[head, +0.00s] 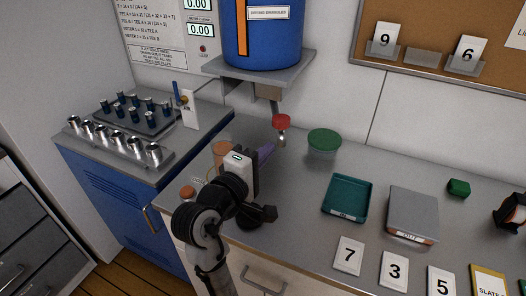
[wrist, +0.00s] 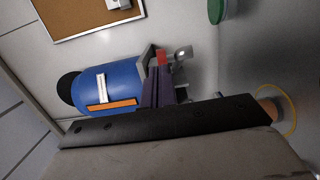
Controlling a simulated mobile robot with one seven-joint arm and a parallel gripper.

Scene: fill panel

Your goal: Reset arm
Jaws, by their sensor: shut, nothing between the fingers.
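My arm (head: 215,210) rises from the bottom of the head view. My gripper (head: 270,147) has purple fingers that are shut with nothing between them. They point up and right, just below and left of the red-topped valve (head: 282,121) under the blue drum (head: 262,35). In the wrist view the shut fingers (wrist: 158,82) show in front of the blue drum (wrist: 112,83), close to the red part of the valve (wrist: 162,57). I cannot tell whether they touch it.
A green-lidded tub (head: 324,141), a teal tray (head: 346,198) and a grey scale (head: 412,214) stand on the counter. Number cards (head: 394,270) lie along its front edge. An orange container (head: 222,153) is behind my gripper. Metal cups (head: 112,139) stand at left.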

